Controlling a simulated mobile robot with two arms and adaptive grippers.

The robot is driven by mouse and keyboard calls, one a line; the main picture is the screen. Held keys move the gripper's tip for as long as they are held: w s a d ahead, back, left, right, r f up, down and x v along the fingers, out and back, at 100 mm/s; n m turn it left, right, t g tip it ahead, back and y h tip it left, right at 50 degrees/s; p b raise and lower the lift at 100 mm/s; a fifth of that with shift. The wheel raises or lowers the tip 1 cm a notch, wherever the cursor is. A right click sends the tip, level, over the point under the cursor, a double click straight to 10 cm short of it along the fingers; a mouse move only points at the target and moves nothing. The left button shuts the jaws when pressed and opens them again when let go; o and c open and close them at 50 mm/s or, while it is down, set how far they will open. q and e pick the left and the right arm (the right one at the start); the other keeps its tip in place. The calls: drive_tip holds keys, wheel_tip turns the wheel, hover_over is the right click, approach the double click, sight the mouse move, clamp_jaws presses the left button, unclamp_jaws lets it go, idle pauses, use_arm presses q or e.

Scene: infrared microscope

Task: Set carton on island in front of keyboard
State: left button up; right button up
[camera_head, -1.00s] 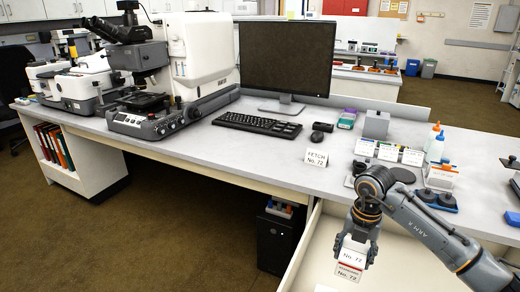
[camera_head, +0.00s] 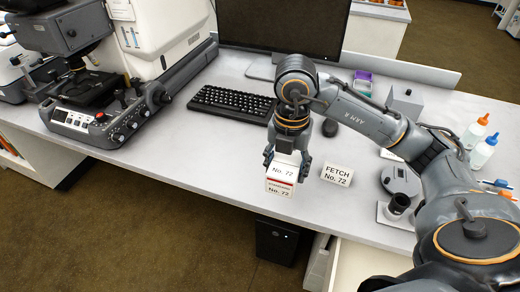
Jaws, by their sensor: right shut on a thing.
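The carton (camera_head: 281,184) is a small white box with a red stripe and "No. 72" on its labels. My right gripper (camera_head: 286,160) is shut on it from above. They are near the front edge of the grey island top (camera_head: 205,160), left of the "FETCH No. 72" card (camera_head: 337,175). I cannot tell whether the carton touches the top. The black keyboard (camera_head: 232,104) lies behind and to the left of the carton, below the monitor; my right arm stands close to its right end. My left gripper is not in view.
A microscope (camera_head: 95,95) stands at the left. The monitor (camera_head: 285,28) is at the back. The mouse (camera_head: 330,128) lies right of my gripper. The top in front of the keyboard is clear.

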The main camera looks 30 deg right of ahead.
drive_tip(key=w+d+f, duration=0.1)
drive_tip(key=w+f, duration=0.1)
drive_tip(key=w, duration=0.1)
drive_tip(key=w+d+f, duration=0.2)
drive_tip(key=w+f, duration=0.1)
drive_tip(key=w, duration=0.1)
drive_tip(key=w+d+f, duration=0.2)
drive_tip(key=w+f, duration=0.1)
drive_tip(key=w, duration=0.1)
drive_tip(key=shift+d+f, duration=0.1)
drive_tip(key=shift+f, duration=0.05)
drive_tip(key=shift+w+d+f, duration=0.25)
drive_tip(key=shift+w+f, duration=0.2)
drive_tip(key=shift+f, duration=1.75)
drive_tip(key=shift+f, duration=0.2)
drive_tip(key=o, duration=1.2)
